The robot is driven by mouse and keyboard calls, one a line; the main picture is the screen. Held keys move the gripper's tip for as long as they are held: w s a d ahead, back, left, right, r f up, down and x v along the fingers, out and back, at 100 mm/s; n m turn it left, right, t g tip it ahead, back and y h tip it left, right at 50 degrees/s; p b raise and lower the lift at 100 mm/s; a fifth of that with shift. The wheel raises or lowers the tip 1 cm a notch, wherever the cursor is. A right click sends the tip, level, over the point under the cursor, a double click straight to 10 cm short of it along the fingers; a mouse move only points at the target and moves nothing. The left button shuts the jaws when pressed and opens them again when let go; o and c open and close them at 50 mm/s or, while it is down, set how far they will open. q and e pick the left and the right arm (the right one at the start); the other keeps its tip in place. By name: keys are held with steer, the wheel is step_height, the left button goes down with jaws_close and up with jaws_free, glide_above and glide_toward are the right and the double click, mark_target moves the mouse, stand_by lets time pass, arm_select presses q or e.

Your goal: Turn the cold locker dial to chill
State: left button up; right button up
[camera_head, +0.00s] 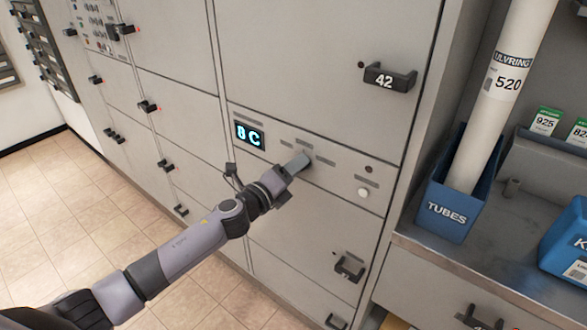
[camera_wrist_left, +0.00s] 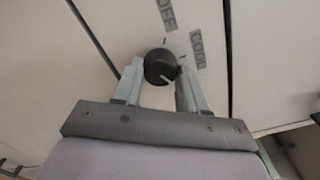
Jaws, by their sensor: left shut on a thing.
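The cold locker dial (camera_wrist_left: 158,66) is a round black knob with a white pointer line, seen in the left wrist view. Printed labels reading OFF (camera_wrist_left: 168,15) and COOL (camera_wrist_left: 198,48) sit by it; a chill label is not readable. My left gripper (camera_wrist_left: 161,75) is shut on the dial, one finger on each side. In the head view my left gripper (camera_head: 301,161) is at the locker's control strip and hides the dial. The lit display (camera_head: 249,134) left of it reads 8 C. My right gripper is not in view.
A white round button (camera_head: 363,192) is right of the gripper. A handle marked 42 (camera_head: 390,76) juts out above. A blue TUBES bin (camera_head: 447,214) holding a long tube (camera_head: 498,100) stands on the counter at right. The tiled floor (camera_head: 90,200) at left is clear.

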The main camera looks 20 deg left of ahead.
arm_select(q)
steer(key=o, duration=1.1)
steer(key=shift+c, duration=0.2)
steer(key=v, duration=0.7)
steer(key=shift+s, duration=0.15)
